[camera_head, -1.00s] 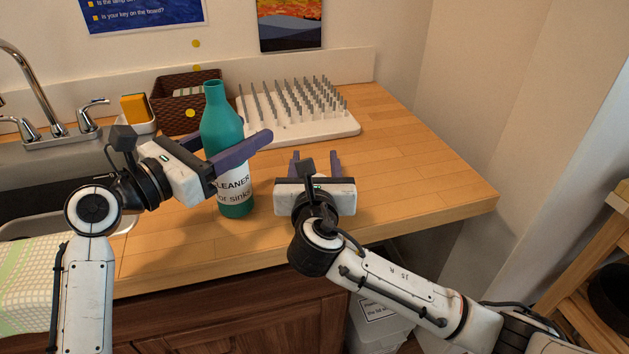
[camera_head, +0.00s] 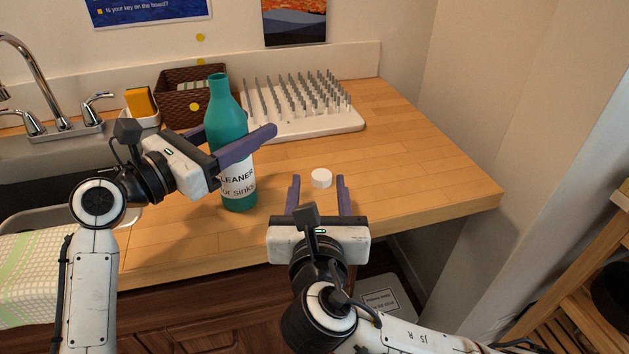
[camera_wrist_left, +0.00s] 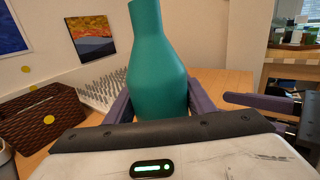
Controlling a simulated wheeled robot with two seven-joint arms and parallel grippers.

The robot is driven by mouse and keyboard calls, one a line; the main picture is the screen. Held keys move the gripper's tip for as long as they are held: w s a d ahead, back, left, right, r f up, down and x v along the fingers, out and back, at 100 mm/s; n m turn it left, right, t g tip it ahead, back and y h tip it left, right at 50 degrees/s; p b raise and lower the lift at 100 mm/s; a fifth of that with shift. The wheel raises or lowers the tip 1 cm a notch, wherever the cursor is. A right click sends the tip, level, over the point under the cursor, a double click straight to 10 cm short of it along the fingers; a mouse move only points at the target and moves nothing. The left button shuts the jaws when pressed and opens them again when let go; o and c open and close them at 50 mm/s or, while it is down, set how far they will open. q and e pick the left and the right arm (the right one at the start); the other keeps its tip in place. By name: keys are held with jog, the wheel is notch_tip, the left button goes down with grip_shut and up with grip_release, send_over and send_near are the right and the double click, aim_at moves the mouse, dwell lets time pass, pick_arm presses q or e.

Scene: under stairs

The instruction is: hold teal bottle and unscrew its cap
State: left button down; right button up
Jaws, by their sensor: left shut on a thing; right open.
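The teal bottle (camera_head: 226,125) stands upright on the wooden counter, with a white label and an open neck without a cap. My left gripper (camera_head: 245,145) is shut on the bottle's body, its purple fingers on either side. The left wrist view also shows the bottle (camera_wrist_left: 156,65) between the fingers. The white cap (camera_head: 321,178) lies on the counter to the right of the bottle. My right gripper (camera_head: 319,192) is open and empty at the counter's front, its fingers apart with the cap just beyond their tips.
A white drying rack with grey pegs (camera_head: 305,122) stands behind the bottle. A brown woven basket (camera_head: 180,106), a sponge in a holder (camera_head: 141,104) and the sink with its tap (camera_head: 60,110) are at the left. The counter's right side (camera_head: 430,170) is clear.

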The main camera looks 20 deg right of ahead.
pick_arm(q)
jog(key=shift+f, duration=0.1)
jog(key=c, duration=0.7)
grip_release()
jog(key=shift+c, duration=0.2)
jog(key=shift+a, duration=0.1)
